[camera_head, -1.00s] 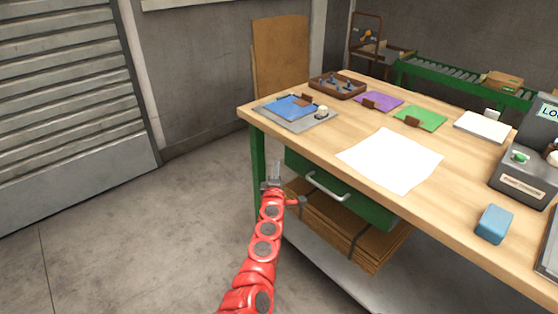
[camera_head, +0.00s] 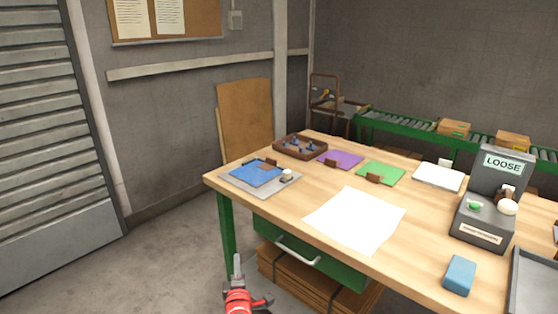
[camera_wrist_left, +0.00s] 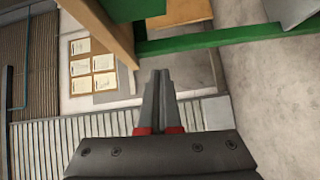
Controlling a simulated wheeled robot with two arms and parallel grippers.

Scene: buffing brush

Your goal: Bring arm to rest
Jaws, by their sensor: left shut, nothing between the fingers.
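My left gripper (camera_head: 237,265) is at the bottom of the head view, low in front of the workbench's left end and left of the drawer handle. Its red wrist shows just below it. In the left wrist view the two grey fingers (camera_wrist_left: 158,98) are together with nothing between them. The workbench (camera_head: 420,222) has a wooden top and green legs, and part of its green frame (camera_wrist_left: 215,38) shows in the wrist view. My right gripper is in neither view.
The bench holds a white sheet (camera_head: 355,220), a blue pad (camera_head: 256,174), a brown tray (camera_head: 300,147), a blue block (camera_head: 459,275) and a grey device marked LOOSE (camera_head: 485,220). A green drawer (camera_head: 340,270) is under the top. The floor (camera_head: 160,262) at left is clear.

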